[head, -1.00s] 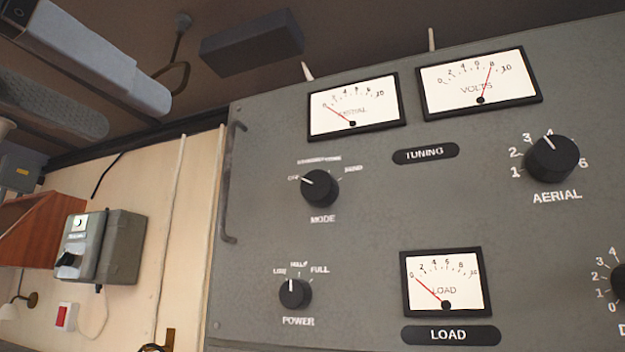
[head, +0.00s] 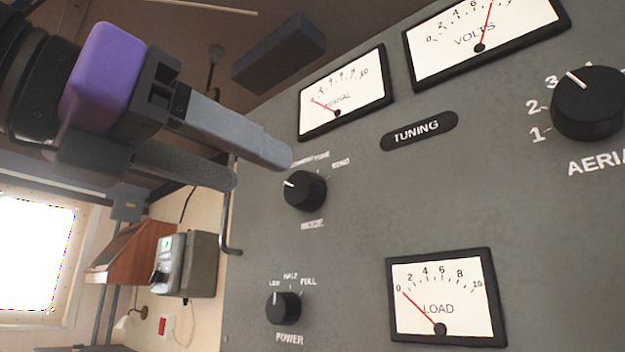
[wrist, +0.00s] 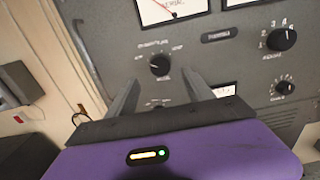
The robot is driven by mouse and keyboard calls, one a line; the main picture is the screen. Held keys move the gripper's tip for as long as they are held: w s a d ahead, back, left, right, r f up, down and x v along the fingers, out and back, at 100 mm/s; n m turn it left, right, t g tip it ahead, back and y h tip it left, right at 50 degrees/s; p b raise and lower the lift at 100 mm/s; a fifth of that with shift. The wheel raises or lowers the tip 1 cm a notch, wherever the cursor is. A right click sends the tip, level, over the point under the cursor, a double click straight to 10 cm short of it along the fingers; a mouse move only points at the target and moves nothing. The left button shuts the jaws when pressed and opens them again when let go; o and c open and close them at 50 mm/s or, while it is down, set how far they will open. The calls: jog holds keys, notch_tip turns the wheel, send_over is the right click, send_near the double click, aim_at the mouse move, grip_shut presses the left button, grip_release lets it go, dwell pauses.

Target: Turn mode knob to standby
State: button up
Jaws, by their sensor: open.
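The mode knob (head: 305,190) is a round black knob with a white pointer line on the grey panel. Its pointer aims to the upper left, toward the first mark, away from the standby label above it. My gripper (head: 262,168) is open and empty, its grey fingers reaching in from the upper left. The upper fingertip is just above and left of the mode knob in the picture; touching cannot be told. In the wrist view the mode knob (wrist: 160,64) lies beyond and between the two spread fingers (wrist: 161,92).
The power knob (head: 283,308) is below, pointing to low. The aerial meter (head: 347,92), load meter (head: 447,296) and aerial knob (head: 590,105) are on the same panel. A handle (head: 228,215) runs along the panel's left edge. A grey wall box (head: 200,265) is further left.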

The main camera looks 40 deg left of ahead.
aim_at(296, 187)
jog(key=w, duration=0.2)
jog(key=w+p, duration=0.1)
jog(key=w, duration=0.2)
jog(key=shift+d+r, duration=0.1)
jog(key=shift+d, duration=0.1)
jog(key=shift+w+p, duration=0.35)
jog(key=shift+w, duration=0.45)
grip_shut()
jog(key=shift+m, duration=0.3)
jog(key=m+b, duration=0.1)
jog(key=m, duration=0.2)
jog(key=shift+m+b, duration=0.4)
jog(key=shift+m, duration=1.7)
